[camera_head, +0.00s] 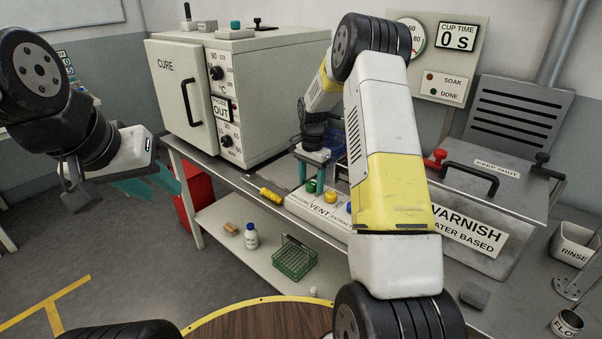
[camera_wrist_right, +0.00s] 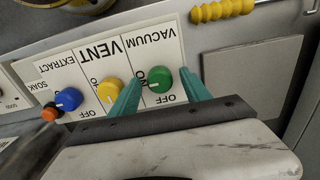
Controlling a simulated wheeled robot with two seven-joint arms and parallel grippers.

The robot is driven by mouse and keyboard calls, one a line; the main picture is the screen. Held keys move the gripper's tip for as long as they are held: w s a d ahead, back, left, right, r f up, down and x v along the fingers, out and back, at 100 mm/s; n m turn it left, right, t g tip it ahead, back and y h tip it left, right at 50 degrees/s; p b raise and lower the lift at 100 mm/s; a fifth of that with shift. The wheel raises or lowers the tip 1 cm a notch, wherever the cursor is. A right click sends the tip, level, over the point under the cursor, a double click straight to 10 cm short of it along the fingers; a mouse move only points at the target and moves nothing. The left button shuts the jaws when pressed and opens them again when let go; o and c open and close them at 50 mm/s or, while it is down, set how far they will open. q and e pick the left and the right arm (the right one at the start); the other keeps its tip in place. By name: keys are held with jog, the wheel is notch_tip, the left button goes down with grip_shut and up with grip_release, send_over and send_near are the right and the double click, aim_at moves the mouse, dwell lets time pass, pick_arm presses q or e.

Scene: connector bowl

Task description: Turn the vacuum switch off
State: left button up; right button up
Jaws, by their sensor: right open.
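The vacuum switch is a green knob (camera_head: 311,186) at the left end of the white control panel (camera_head: 322,207). In the right wrist view the green knob (camera_wrist_right: 159,78) sits under the VACUUM label, with ON and OFF marks beside it. Its pointer direction is hard to tell. My right gripper (camera_head: 309,174) is open, with its teal fingers pointing down at the panel. In the right wrist view the fingers of this gripper (camera_wrist_right: 160,90) stand apart on either side of the green knob. My left gripper (camera_head: 150,182) hangs at the left, away from the panel; its finger gap is unclear.
A yellow VENT knob (camera_wrist_right: 109,90) and a blue EXTRACT knob (camera_wrist_right: 69,99) sit beside the vacuum knob. A yellow handle (camera_head: 270,195) lies near the panel's left end. The cure oven (camera_head: 190,95) stands behind, the varnish tank (camera_head: 470,235) to the right.

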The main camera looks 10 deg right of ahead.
grip_shut()
jog(key=shift+n, duration=0.3)
jog(key=n, duration=0.3)
jog(key=shift+n, duration=0.3)
jog(key=n, duration=0.4)
jog(key=shift+n, duration=0.3)
jog(key=n, duration=0.4)
jog(key=shift+n, duration=2.5)
